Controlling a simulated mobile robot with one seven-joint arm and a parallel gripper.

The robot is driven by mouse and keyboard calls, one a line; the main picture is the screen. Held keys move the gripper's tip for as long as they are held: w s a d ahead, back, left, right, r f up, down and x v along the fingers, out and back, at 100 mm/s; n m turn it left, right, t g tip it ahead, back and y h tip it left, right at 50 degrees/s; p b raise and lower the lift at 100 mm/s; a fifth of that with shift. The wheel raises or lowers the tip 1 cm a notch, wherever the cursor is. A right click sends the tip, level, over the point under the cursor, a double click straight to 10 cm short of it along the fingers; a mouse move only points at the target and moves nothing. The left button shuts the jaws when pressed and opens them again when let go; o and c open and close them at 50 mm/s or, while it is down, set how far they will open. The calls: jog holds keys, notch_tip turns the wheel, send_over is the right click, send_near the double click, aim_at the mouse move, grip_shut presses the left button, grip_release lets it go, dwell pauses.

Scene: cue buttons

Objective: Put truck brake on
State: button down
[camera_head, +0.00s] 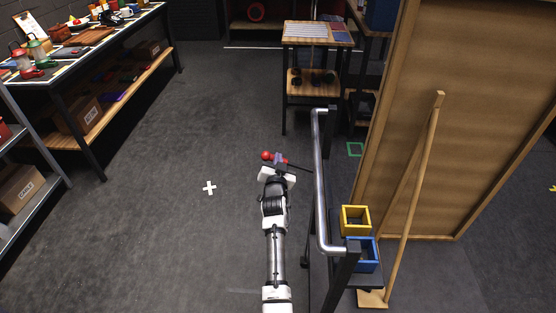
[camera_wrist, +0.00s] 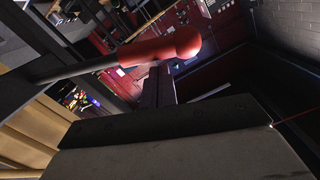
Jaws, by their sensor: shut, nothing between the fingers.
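The truck is a dark-framed cart with a silver push rail (camera_head: 322,180) to the right of my arm. Its brake lever has a red grip (camera_head: 267,156) with a rounded end, on a dark rod that runs right toward the truck frame. The red grip (camera_wrist: 160,48) also shows in the wrist view, lying across just beyond my fingers, its rod going off to the left. My gripper (camera_head: 280,158) is shut and empty, right at the red grip and partly covering it in the head view. My fingers (camera_wrist: 158,88) point at the grip; I cannot tell whether they touch it.
A yellow bin (camera_head: 355,219) and a blue bin (camera_head: 363,253) sit on the truck's near end. A large wooden panel (camera_head: 470,110) stands to the right. A workbench (camera_head: 100,45) is at the left. The floor with a white cross (camera_head: 209,188) is clear.

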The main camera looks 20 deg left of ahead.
jog(key=shift+f, duration=0.1)
notch_tip(320, 180, down, 15)
jog(key=a+n+b, duration=0.1)
jog(key=n+b, duration=0.6)
jog(key=b, duration=1.1)
jog(key=shift+s+a, duration=0.3)
jog(key=shift+d+f, duration=0.1)
jog(key=shift+f, duration=0.2)
jog(key=shift+r, duration=0.1)
